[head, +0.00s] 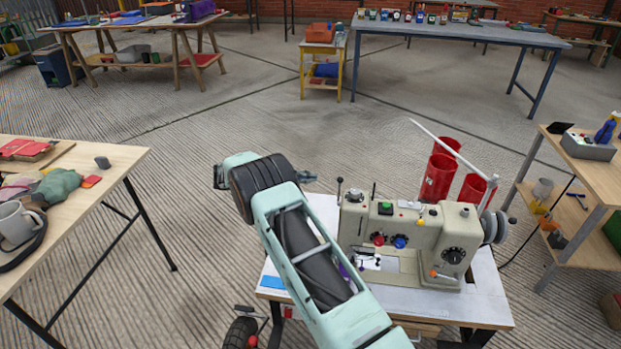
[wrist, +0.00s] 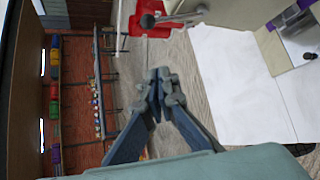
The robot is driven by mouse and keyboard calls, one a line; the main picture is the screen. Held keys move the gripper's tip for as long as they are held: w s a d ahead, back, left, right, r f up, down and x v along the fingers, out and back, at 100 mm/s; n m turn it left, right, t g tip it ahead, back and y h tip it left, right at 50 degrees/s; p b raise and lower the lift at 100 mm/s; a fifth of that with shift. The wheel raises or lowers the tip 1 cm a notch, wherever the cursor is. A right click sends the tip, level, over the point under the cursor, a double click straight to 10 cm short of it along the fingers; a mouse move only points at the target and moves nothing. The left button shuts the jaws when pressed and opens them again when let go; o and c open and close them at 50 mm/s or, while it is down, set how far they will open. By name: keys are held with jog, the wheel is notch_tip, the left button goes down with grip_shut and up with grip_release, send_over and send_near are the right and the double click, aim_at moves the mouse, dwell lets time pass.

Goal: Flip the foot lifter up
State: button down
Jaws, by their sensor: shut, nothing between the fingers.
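The beige sewing machine (head: 405,235) stands on a white-topped table at the lower right of the head view. A thin metal lever with a dark ball end (head: 340,181) stands upright at its left end; it looks like the foot lifter, though I cannot be sure. In the wrist view a metal lever with a dark ball end (wrist: 148,20) sticks out from the machine body (wrist: 225,10) at the top. My gripper (wrist: 160,76) is shut and empty, apart from that lever. In the head view my gripper (head: 308,176) shows partly behind my arm, left of the machine.
Red canisters (head: 437,178) stand behind the machine, and a thin pale rod slants up above it. The white tabletop (head: 485,295) is mostly bare at the right front. A wooden table (head: 120,160) is at the left, shelves (head: 585,245) at the right. Floor behind is open.

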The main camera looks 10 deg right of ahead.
aim_at(339, 191)
jog(key=x, duration=0.8)
jog(key=shift+s+r, duration=0.55)
jog(key=shift+s, duration=0.4)
jog(key=shift+s+r, duration=0.55)
jog(key=shift+s, duration=0.35)
jog(key=shift+s+a+m+h+b, duration=0.15)
jog(key=shift+s+m+h+b, duration=0.15)
jog(key=shift+b, duration=0.5)
jog(key=shift+s+a+r+m+t+h+b, duration=0.1)
jog(key=shift+s+a+m+t+h+b, duration=0.5)
jog(key=shift+b, duration=1.5)
jog(key=shift+s+a+m+t+h+b, duration=0.1)
jog(key=shift+s+m+t+h+b, duration=0.55)
jog(key=shift+b, duration=1.45)
jog(key=shift+s+a+r+m+t+h+b, duration=0.1)
jog(key=shift+s+a+m+t+h+b, duration=0.2)
jog(key=shift+s+m+h+b, duration=1.25)
jog(key=shift+w+f+n+y+b, duration=0.1)
jog(key=shift+w+n+y+b, duration=0.2)
jog(key=shift+n+y+b, duration=0.4)
